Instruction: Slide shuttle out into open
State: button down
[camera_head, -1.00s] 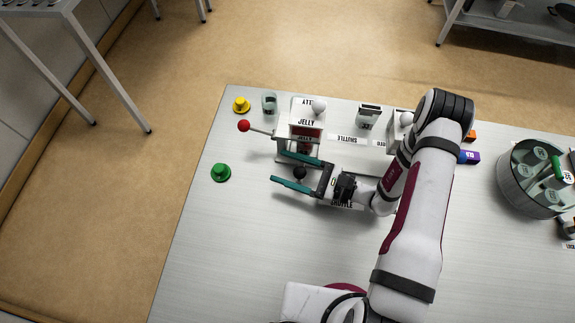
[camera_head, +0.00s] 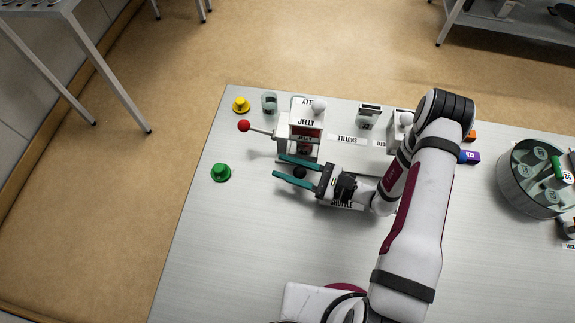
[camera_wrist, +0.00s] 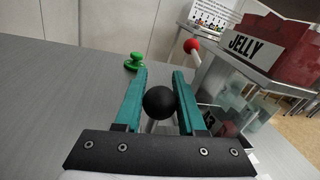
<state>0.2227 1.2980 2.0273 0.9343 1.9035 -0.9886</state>
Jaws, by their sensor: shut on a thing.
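The shuttle's black ball knob (camera_head: 299,172) stands on a thin pale stem just in front of the white JELLY dispenser (camera_head: 306,122). My gripper (camera_head: 279,166) reaches in from the right, its teal fingers on either side of the knob and shut on it. In the wrist view the knob (camera_wrist: 159,102) sits between the fingers. The stem goes down below it, and the shuttle's body is mostly hidden by the gripper and the dispenser.
A red-balled lever (camera_head: 244,126) sticks out left of the dispenser. A green button (camera_head: 221,173) and a yellow button (camera_head: 241,105) are on the left. A clear cup (camera_head: 269,103) stands behind, and a round container (camera_head: 534,178) far right. The front table area is clear.

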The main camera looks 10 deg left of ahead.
dwell(0.7)
jog(key=d, duration=1.1)
jog(key=c, duration=0.5)
grip_release()
jog(key=s+d, duration=0.1)
jog(key=d, duration=0.4)
jog(key=s+d, duration=0.1)
jog(key=d, duration=0.4)
jog(key=s+d, duration=0.1)
jog(key=d, duration=0.4)
jog(key=shift+d, duration=0.3)
